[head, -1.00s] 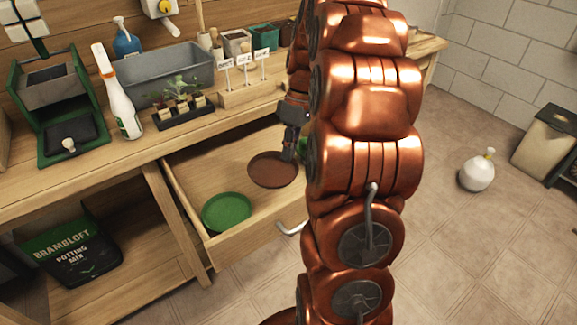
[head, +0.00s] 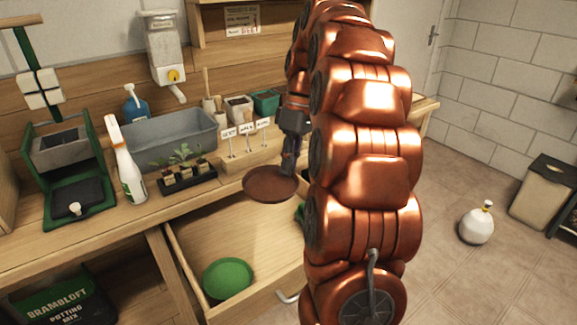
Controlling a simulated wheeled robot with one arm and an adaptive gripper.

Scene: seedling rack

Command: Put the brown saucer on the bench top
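The brown saucer (head: 270,184) is a shallow round dish, held roughly level above the open drawer, near the bench's front edge. My gripper (head: 288,168) is at its right rim and appears shut on it; the fingertips are small and partly hidden. The wooden bench top (head: 135,218) lies behind and to the left of the saucer, with bare wood along its front edge. My copper arm hides part of the bench and drawer on the right.
The open drawer (head: 195,250) holds a green saucer (head: 228,278) and another green thing partly behind my arm. On the bench stand a seedling tray (head: 188,182), white spray bottle (head: 127,165), grey tub (head: 165,140), and label block (head: 240,160). A white jug (head: 477,225) stands on the floor.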

